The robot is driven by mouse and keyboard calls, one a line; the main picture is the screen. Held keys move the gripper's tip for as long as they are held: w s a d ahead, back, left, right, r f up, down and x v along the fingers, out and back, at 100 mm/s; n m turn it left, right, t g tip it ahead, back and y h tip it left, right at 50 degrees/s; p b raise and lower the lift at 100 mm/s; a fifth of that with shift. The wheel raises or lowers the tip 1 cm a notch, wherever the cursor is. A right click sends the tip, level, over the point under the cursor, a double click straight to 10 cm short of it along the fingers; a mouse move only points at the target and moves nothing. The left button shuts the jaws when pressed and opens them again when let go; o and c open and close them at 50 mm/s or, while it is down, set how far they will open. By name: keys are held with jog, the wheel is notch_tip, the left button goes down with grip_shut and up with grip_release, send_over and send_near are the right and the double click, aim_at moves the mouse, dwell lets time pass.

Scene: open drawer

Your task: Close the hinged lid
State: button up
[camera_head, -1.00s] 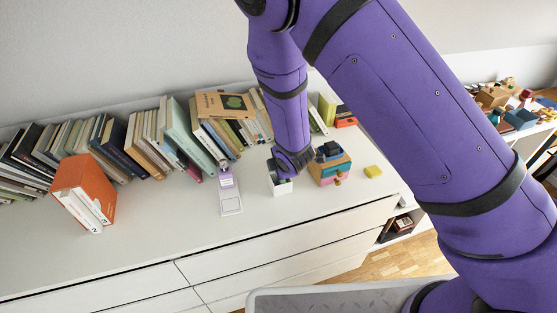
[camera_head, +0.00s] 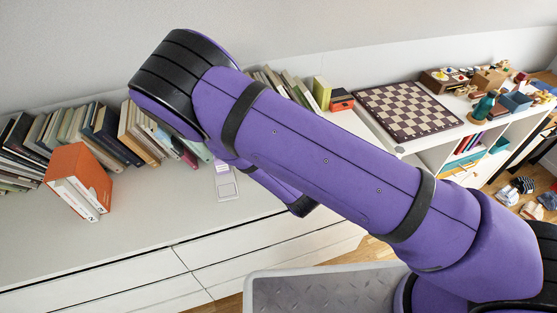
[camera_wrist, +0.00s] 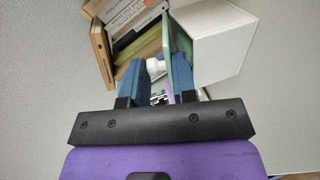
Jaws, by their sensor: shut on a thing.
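In the wrist view, my gripper (camera_wrist: 157,76) has two blue fingers with a small gap between them. A small white rounded thing (camera_wrist: 155,66) shows in that gap, and my gripper is shut on it; what it belongs to is unclear. A white box-like body (camera_wrist: 215,40) is close beside the right finger. A thin green panel (camera_wrist: 180,48) shows between that finger and the white body. I cannot make out a hinged lid or its angle. In the head view, my purple arm hides my gripper and whatever it holds.
Books (camera_head: 140,135) lean along the wall, with an orange binder (camera_head: 80,175) at left. A flat white and lilac item (camera_head: 225,182) lies on the white cabinet top (camera_head: 120,240). A chessboard (camera_head: 408,108) is at right. The front left of the cabinet top is clear.

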dwell(0.5)
jog(key=o, duration=0.8)
jog(key=shift+o, duration=0.2)
jog(key=shift+s, duration=0.15)
